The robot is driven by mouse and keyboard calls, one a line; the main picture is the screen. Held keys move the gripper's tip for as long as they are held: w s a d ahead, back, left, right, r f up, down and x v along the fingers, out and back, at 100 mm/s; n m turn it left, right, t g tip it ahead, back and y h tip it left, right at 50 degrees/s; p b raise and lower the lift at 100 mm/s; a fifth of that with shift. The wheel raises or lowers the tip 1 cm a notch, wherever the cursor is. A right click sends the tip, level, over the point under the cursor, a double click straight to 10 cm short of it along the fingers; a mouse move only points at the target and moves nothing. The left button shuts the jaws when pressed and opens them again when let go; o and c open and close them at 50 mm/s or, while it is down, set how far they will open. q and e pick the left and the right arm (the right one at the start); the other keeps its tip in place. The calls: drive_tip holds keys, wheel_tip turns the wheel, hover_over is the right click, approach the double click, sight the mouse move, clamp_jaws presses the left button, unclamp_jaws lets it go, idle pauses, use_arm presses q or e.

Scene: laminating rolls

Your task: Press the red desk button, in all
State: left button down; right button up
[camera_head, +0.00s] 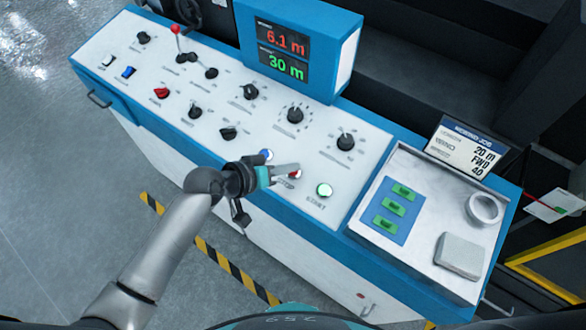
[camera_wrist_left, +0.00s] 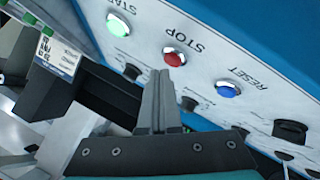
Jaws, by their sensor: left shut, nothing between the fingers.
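The red desk button (camera_wrist_left: 174,57) has a metal ring and the word STOP beside it in the left wrist view. In the head view the red button (camera_head: 296,175) is mostly covered by my left gripper (camera_head: 297,168). The gripper is shut and empty. In the left wrist view its closed fingertips (camera_wrist_left: 160,76) lie just below the red button in the picture; I cannot tell whether they touch it. A blue RESET button (camera_wrist_left: 227,89) and a lit green START button (camera_wrist_left: 118,24) flank the red one. My right gripper is not in view.
The white desk panel carries several black knobs (camera_head: 295,115), a red-topped lever (camera_head: 175,30) and a red knob (camera_head: 161,93). A display (camera_head: 282,50) reads 6.1 m and 30 m. A tape roll (camera_head: 484,208) and a pale block (camera_head: 460,254) lie on the right tray.

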use_arm(q)
drive_tip(key=shift+f, duration=0.3)
drive_tip(key=shift+w+f+b, duration=0.1)
drive_tip(key=shift+f+b, duration=0.25)
drive_tip(key=shift+b, duration=0.05)
idle(0.5)
drive_tip(key=shift+r+p, duration=0.8)
drive_tip(key=shift+p, duration=0.05)
drive_tip(key=r+p, duration=0.3)
drive_tip(key=s+r+p, duration=0.1)
drive_tip(key=r+p, duration=0.1)
drive_tip(key=shift+a, duration=0.25)
idle(0.4)
idle(0.5)
